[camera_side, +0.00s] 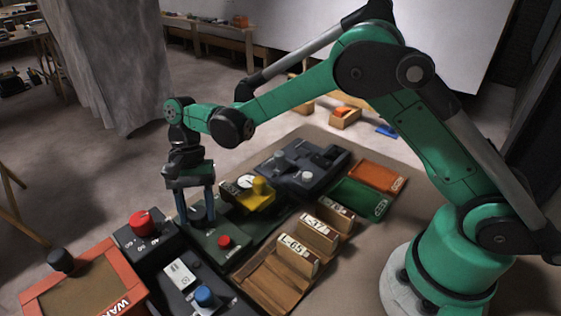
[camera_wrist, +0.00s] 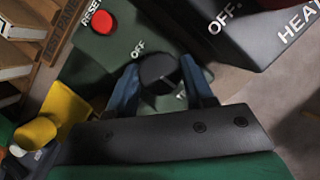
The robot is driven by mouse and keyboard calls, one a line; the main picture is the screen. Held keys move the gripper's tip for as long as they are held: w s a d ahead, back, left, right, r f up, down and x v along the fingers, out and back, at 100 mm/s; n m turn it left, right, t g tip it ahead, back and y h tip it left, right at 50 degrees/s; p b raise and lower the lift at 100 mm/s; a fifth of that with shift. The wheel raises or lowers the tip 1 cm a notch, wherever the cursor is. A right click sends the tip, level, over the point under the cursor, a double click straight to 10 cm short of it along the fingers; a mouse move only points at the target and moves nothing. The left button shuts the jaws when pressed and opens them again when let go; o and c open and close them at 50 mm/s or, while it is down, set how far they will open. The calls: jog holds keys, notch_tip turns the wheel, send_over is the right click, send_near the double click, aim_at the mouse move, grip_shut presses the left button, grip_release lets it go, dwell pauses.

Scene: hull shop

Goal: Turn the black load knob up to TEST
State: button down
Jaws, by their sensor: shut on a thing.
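The black load knob (camera_wrist: 158,72) stands on a dark green panel (camera_wrist: 115,50). My gripper (camera_wrist: 159,68) is shut on it, with one blue finger on each side. In the wrist view the word OFF shows just above the knob, and pale lettering below it is mostly covered by my right finger; I cannot read it. In the side view my gripper (camera_side: 196,208) reaches straight down onto the panel (camera_side: 228,222), and the fingers partly hide the knob.
A red RESET button (camera_wrist: 102,21) is close to the knob on the same panel. A dark box with a red knob (camera_side: 141,223) stands to the left, and a box with a blue knob (camera_side: 205,296) in front. A yellow gauge block (camera_side: 253,200) and wooden racks (camera_side: 300,253) lie to the right.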

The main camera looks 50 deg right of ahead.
aim_at(197, 210)
jog(key=shift+m+t, duration=0.3)
jog(key=shift+m, duration=0.3)
jog(key=c, duration=0.6)
grip_release()
jog(key=v, duration=0.5)
jog(key=shift+w+d+r, duration=0.1)
jog(key=shift+d+r, duration=0.05)
jog(key=shift+r, duration=0.1)
